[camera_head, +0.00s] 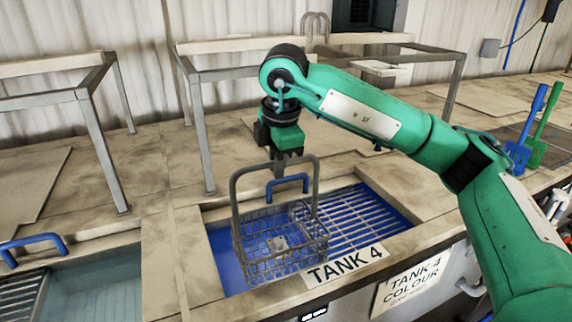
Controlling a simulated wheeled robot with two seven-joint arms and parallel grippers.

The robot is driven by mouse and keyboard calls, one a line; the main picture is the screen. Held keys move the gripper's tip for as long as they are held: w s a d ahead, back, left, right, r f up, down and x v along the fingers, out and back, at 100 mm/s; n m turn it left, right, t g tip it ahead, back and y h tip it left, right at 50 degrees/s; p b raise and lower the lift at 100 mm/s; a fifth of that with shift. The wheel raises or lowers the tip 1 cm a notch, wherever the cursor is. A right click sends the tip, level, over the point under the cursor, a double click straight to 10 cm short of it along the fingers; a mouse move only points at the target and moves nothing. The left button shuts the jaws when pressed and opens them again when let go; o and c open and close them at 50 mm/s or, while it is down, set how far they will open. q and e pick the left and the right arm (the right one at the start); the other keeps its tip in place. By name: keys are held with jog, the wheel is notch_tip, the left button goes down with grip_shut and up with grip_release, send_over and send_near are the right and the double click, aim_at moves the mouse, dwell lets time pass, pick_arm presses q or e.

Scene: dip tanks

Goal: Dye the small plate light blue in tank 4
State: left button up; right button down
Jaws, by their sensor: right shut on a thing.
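My right gripper (281,165) points down and is shut on the tall handle of a grey wire basket (262,228). The basket hangs upright at the left part of tank 4 (222,262), which has blue liquid and the label "TANK 4" on its front edge. I cannot tell how deep the basket's bottom is in the liquid. A small pale piece (277,243) shows through the mesh, seemingly in the basket; it may be the small plate, but it is too small to be sure. My left gripper is not in view.
A slatted grating (352,216) covers the tank's right part. A blue handle (287,179) stands behind the basket. Another tank (95,285) with pale teal liquid and a blue handle (32,243) is at left. Metal frames (205,130) stand behind. Blue and green tools (530,130) are at right.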

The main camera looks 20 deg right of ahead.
jog(key=p, duration=0.3)
send_over(270, 231)
pick_arm(q)
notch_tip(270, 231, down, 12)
jog(key=b, duration=1.6)
pick_arm(e)
notch_tip(270, 231, down, 19)
jog(key=shift+a+f, duration=0.1)
jog(key=shift+f, duration=0.1)
notch_tip(270, 231, down, 3)
jog(key=shift+b, duration=1)
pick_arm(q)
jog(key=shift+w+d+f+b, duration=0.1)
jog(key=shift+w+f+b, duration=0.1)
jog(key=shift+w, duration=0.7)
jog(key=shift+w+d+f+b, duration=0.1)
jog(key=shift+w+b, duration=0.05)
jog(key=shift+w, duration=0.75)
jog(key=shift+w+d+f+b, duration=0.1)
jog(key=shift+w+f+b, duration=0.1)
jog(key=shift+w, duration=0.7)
pick_arm(e)
jog(key=shift+f, duration=0.75)
